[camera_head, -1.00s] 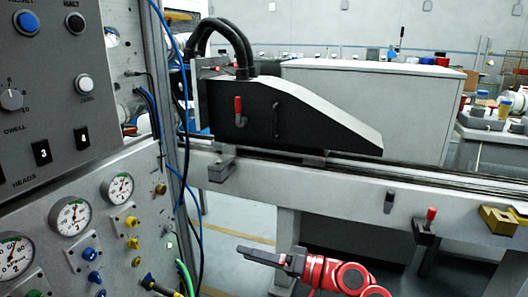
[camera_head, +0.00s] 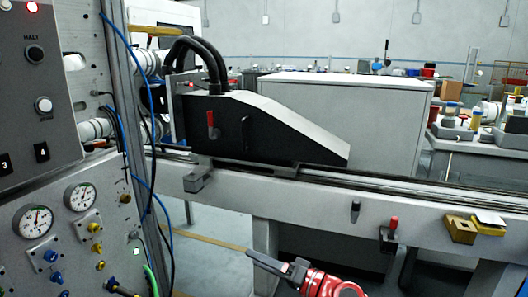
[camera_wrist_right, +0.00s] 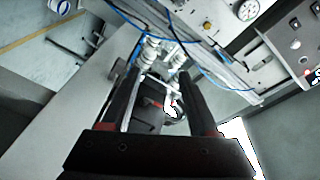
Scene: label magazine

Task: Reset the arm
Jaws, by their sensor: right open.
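My right gripper (camera_head: 268,261) shows at the bottom of the head view, its grey fingers pointing left from my red arm. It is in front of the machine's rail, with nothing visible between its fingers. In the right wrist view my gripper (camera_wrist_right: 163,85) has its two dark fingers apart. The black sloped housing (camera_head: 240,124) and its hoses stand beyond it in the head view. My left gripper is in neither view.
A control panel (camera_head: 75,250) with gauges, knobs and hanging cables stands at the left. A long rail bench (camera_head: 320,198) crosses the view, with a red-topped lever (camera_head: 393,223) and yellow blocks (camera_head: 460,229). Floor shows below the bench.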

